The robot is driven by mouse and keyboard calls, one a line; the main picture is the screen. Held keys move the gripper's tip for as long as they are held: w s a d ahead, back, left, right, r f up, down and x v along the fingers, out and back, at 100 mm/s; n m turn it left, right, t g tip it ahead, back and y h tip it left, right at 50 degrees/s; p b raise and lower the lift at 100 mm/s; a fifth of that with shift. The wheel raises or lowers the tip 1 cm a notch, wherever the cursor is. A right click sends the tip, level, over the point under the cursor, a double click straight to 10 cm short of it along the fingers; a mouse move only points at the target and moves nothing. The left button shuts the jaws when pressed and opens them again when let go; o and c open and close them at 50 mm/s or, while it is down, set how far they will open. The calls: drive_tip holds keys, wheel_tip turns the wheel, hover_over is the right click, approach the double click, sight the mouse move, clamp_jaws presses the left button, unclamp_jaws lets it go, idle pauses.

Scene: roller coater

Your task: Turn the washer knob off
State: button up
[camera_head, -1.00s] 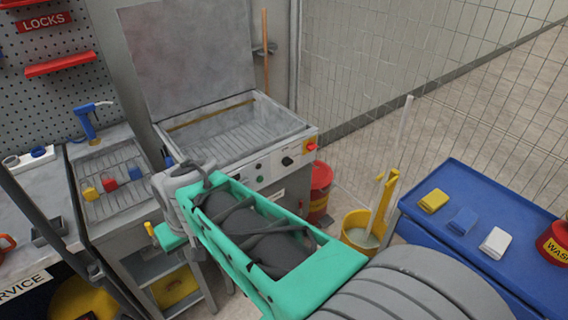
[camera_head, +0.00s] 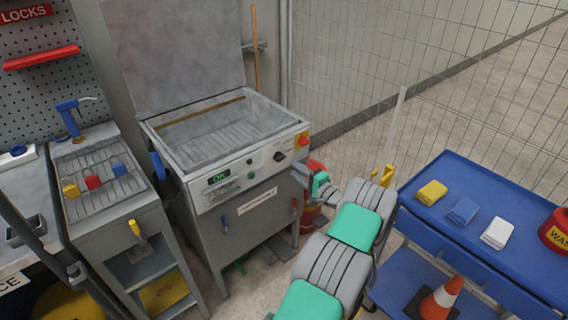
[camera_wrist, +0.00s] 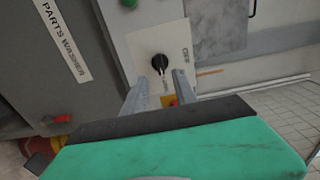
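The parts washer (camera_head: 245,205) stands at the middle with its lid raised. Its black knob (camera_head: 280,156) is on the right of the white front panel. In the wrist view the knob (camera_wrist: 159,63) shows beyond my fingertips, beside a label that seems to read OFF. A light mark shows on the knob; its exact setting is unclear. My gripper (camera_head: 304,175) is in front of and below the right end of the panel. In the wrist view my gripper (camera_wrist: 159,82) is open, with two grey fingers apart and nothing held. The fingers appear clear of the knob.
A red button on yellow (camera_head: 303,141) sits right of the knob, and a green button (camera_wrist: 129,3) shows in the wrist view. A green display (camera_head: 218,177) reads OK. A blue cart (camera_head: 400,195) stands at right, a sink bench (camera_head: 105,210) at left.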

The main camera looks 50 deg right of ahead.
sight(282, 159)
drive_tip(key=x, duration=0.7)
drive_tip(key=shift+w+p, duration=0.35)
drive_tip(key=shift+c, duration=0.2)
clamp_jaws()
